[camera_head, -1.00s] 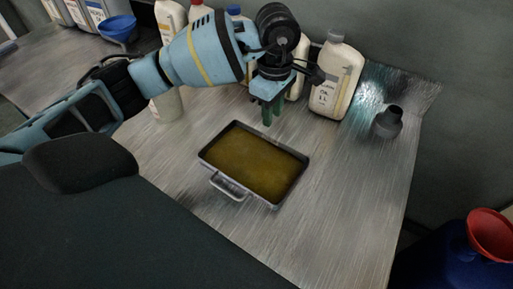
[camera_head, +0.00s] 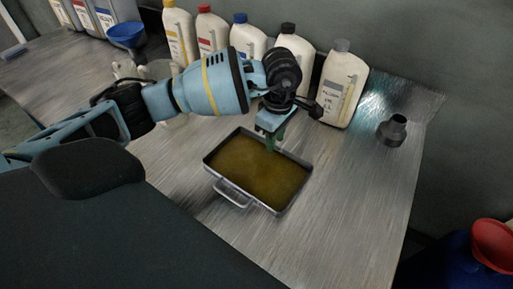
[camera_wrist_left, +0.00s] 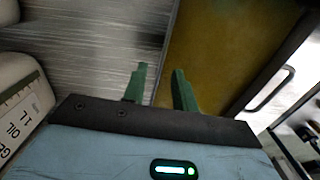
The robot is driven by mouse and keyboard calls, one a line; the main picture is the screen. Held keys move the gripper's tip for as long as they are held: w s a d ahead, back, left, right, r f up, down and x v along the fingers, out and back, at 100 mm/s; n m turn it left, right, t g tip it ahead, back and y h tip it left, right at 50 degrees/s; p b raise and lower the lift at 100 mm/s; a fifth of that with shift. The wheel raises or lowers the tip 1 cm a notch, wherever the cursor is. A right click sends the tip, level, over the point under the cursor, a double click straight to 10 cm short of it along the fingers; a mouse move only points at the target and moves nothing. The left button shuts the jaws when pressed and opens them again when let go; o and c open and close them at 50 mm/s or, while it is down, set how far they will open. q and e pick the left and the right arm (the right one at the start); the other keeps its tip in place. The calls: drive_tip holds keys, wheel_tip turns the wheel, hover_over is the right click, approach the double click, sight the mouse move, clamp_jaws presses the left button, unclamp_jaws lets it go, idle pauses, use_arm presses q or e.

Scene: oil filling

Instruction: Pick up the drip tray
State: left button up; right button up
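The drip tray (camera_head: 297,190) is a shallow grey metal pan filled with yellow-brown oil. It lies flat on the metal bench, with a handle (camera_head: 232,194) on its near side. My left gripper (camera_head: 272,149) points down at the tray's far rim. In the left wrist view its two green fingers (camera_wrist_left: 159,70) are apart, and the tray's rim (camera_wrist_left: 167,52) runs in line with the gap between them. I cannot tell whether they touch it. My right gripper is not in view.
Several white oil bottles (camera_head: 343,85) stand along the wall behind the gripper, one close beside it. A dark grey spout-like part (camera_head: 392,131) stands at right. A blue funnel (camera_head: 126,33) is at the back left. The bench right of the tray is clear.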

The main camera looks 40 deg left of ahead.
use_arm(q)
drive_tip(key=shift+f, duration=0.6)
drive_tip(key=shift+c, duration=0.2)
clamp_jaws()
drive_tip(key=shift+r, duration=0.15)
drive_tip(key=shift+r, duration=1.6)
drive_tip(key=shift+s+d+r+b, duration=0.25)
drive_tip(key=shift+s+d, duration=1.4)
drive_tip(key=shift+d, duration=0.45)
drive_tip(key=shift+s+d+r+b, duration=0.15)
drive_tip(key=shift+s+d+r, duration=0.15)
drive_tip(key=shift+s+d, duration=1.6)
drive_tip(key=shift+s+d+r+b, duration=0.25)
drive_tip(key=shift+s+d, duration=1.2)
drive_tip(key=shift+d, duration=0.8)
